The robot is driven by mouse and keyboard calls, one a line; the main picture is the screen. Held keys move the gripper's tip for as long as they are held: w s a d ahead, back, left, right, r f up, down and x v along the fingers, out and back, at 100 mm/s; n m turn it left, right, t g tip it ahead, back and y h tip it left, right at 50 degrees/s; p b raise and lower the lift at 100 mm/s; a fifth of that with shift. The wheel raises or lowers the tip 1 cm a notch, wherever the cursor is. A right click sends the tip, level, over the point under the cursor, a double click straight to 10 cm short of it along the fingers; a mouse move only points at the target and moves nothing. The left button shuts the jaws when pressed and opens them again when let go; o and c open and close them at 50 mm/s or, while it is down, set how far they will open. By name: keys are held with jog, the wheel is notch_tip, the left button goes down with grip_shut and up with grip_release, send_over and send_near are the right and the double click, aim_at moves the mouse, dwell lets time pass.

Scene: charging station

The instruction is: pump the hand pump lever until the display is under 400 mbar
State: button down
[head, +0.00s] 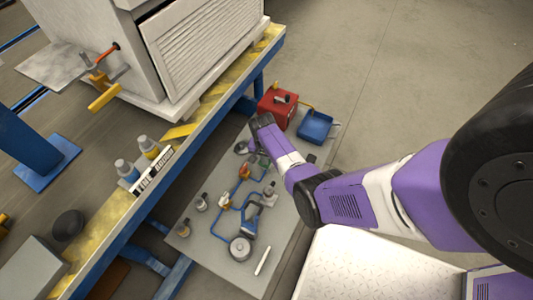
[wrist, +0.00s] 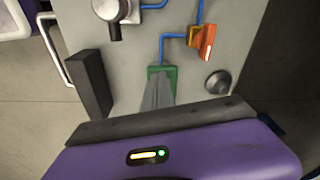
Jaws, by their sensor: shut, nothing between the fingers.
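My gripper (wrist: 158,85) shows in the wrist view as grey fingers, shut and empty, in front of a green block (wrist: 162,71) on the grey panel. The gap between fingertips and block cannot be judged. The block also shows in the head view (head: 261,164), where my arm largely hides the gripper. A blue-grey part (head: 249,218), perhaps the hand pump, stands lower on the panel, beside a round silver part (head: 240,248). Its lever cannot be clearly told. No pressure reading can be made out. My gripper is apart from these parts.
An orange valve (wrist: 207,40), blue tubing and a round knob (wrist: 217,82) are near the green block. A black block (wrist: 88,83) stands beside it. A blue-framed bench (head: 170,165) borders the left.

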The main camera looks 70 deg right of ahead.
jog(key=shift+s+a+r, duration=0.15)
jog(key=shift+s+a, duration=0.1)
jog(key=shift+a, duration=0.6)
notch_tip(320, 180, up, 8)
jog(key=p, duration=0.3)
jog(key=shift+a+p, duration=0.35)
jog(key=shift+p, duration=0.05)
